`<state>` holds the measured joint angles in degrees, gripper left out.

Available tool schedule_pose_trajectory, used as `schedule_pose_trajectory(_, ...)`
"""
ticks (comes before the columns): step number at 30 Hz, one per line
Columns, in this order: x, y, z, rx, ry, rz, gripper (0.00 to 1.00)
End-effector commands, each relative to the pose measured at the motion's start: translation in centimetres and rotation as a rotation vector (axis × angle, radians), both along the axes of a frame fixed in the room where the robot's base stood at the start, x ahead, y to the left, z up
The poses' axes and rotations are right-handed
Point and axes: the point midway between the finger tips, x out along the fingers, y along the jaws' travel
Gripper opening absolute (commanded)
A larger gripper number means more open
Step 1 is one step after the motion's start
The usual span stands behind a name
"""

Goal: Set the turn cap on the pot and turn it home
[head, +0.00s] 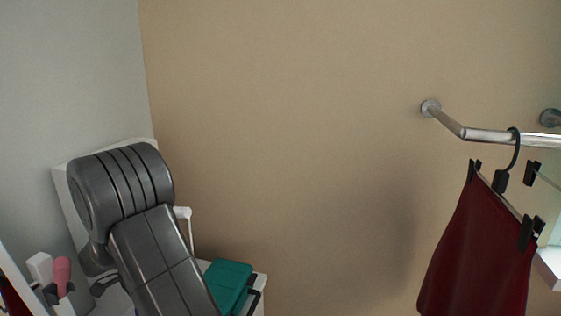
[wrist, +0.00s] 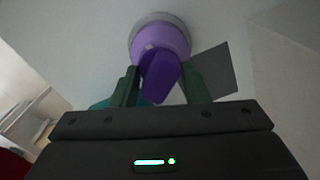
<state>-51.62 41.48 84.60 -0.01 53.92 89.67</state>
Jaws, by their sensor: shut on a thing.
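In the wrist view, my gripper (wrist: 159,72) is shut on the dark purple grip of the turn cap (wrist: 158,82). A dark green finger stands on each side of this grip. A lighter purple round body (wrist: 160,38) lies directly beyond the grip, with a pale grey rim (wrist: 158,18) around its far side. I cannot tell from this view which of these parts belong to the cap and which to the pot, or whether the cap is seated. In the head view, my arm hides the gripper, the cap and the pot.
A teal box (head: 229,283) stands right of my arm on a white surface (head: 261,281). A pink item (head: 62,274) and a white item (head: 40,267) are at the lower left. A dark red garment (head: 478,250) hangs from the metal rail (head: 500,138) at the right.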

Motion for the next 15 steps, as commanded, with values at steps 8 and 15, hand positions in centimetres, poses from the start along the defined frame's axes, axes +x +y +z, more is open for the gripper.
schedule_pose_trajectory(8,0.02,0.02,0.02,0.001,-0.001,-0.312,0.16)
schedule_pose_trajectory(15,0.02,0.02,0.02,0.001,-0.001,-0.550,0.16)
